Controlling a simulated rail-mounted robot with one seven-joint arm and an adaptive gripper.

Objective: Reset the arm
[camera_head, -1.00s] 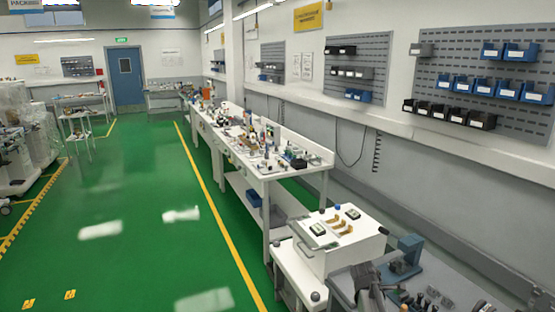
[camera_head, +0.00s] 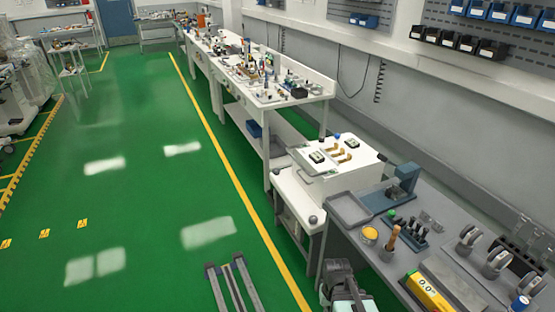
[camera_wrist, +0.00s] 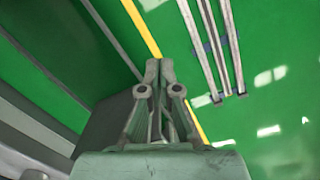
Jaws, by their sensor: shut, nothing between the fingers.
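My gripper (camera_wrist: 159,70) shows in the wrist view, pointing away from the camera over the green floor. Its two fingers are together at the tips, with nothing between them. The dark side of a piece of furniture lies to its left and below it in that view. In the head view, a grey part of my arm shows at the bottom edge, beside the near grey workbench (camera_head: 350,209). The fingertips cannot be made out there.
The near bench holds a yellow device (camera_head: 428,292), a yellow-topped tin (camera_head: 369,236) and several tools. A white cabinet (camera_head: 338,172) and a long cluttered white bench (camera_head: 262,100) stand beyond. Metal floor rails (camera_head: 234,285) lie left of the arm.

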